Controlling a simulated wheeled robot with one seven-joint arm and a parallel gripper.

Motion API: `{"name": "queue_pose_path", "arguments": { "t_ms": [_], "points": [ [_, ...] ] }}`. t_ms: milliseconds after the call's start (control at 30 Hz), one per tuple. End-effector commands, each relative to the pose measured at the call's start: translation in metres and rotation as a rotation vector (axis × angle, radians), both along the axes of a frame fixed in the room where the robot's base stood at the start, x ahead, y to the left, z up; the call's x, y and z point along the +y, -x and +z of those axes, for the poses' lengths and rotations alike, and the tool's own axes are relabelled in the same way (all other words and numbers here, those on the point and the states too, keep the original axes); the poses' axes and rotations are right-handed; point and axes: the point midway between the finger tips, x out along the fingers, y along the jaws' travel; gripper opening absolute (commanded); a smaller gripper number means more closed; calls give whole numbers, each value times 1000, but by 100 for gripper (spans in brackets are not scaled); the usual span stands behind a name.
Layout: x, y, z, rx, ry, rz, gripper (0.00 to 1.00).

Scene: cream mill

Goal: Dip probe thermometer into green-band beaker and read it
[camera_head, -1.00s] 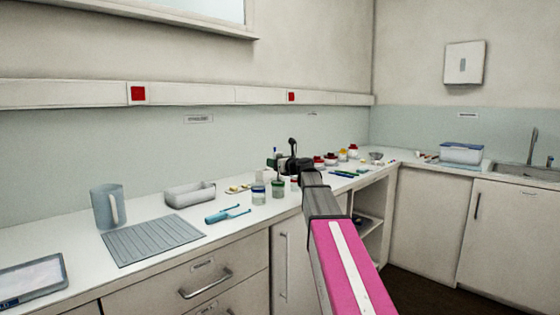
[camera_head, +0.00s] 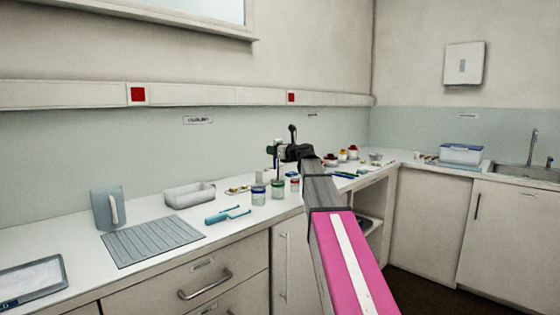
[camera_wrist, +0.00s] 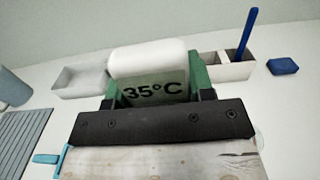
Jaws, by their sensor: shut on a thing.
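My gripper (camera_head: 278,151) is shut on the probe thermometer (camera_wrist: 150,90), above the green-band beaker (camera_head: 278,190). In the wrist view the thermometer has a white rounded top and a green display reading "35°C". In the head view its thin stem (camera_head: 278,171) points straight down over the green-band beaker. I cannot tell whether the tip is still inside the beaker's mouth. The beaker stands upright on the counter, between a blue-band beaker (camera_head: 258,195) and a red-band beaker (camera_head: 294,184).
Red- and yellow-topped jars (camera_head: 343,155) stand at the right. The blue box (camera_head: 461,153) is by the sink.

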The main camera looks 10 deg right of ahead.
Motion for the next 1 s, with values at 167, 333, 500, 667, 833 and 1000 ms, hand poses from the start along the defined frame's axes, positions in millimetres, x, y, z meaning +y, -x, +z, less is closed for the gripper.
{"name": "queue_pose_path", "arguments": {
  "t_ms": [167, 333, 500, 667, 833, 1000],
  "points": [
    [0, 0, 11, 0, 0, 0, 19],
    [0, 0, 21, -1, 1, 0, 19],
    [0, 0, 32, 0, 0, 1, 19],
    [0, -1, 41, -1, 1, 1, 19],
    [0, 0, 50, -1, 1, 0, 19],
    [0, 0, 53, 0, 0, 0, 19]
  ]
}}
